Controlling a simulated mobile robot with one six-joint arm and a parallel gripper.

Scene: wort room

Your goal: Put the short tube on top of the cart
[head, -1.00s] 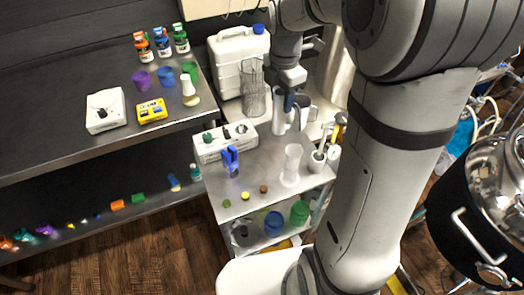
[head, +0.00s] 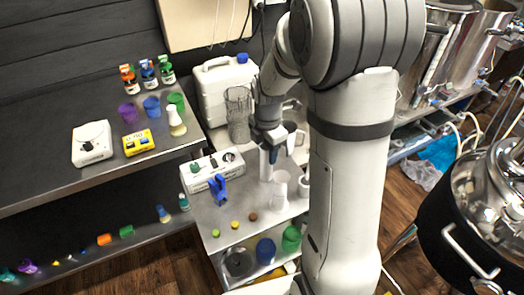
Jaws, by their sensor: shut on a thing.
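My gripper (head: 268,141) points down over the cart (head: 238,217), a small grey two-level stand in the middle of the head view. It is shut on a pale upright tube (head: 266,166), which I take to be the short tube. The fingers hide the tube's upper part. Its lower end is close above or on the cart top; I cannot tell which. A white cup-like cylinder (head: 280,190) stands on the cart just in front and partly overlaps it in view.
A wire basket (head: 238,115), white canister (head: 217,78) and pitcher (head: 291,138) stand behind. The front of the top is mostly clear.

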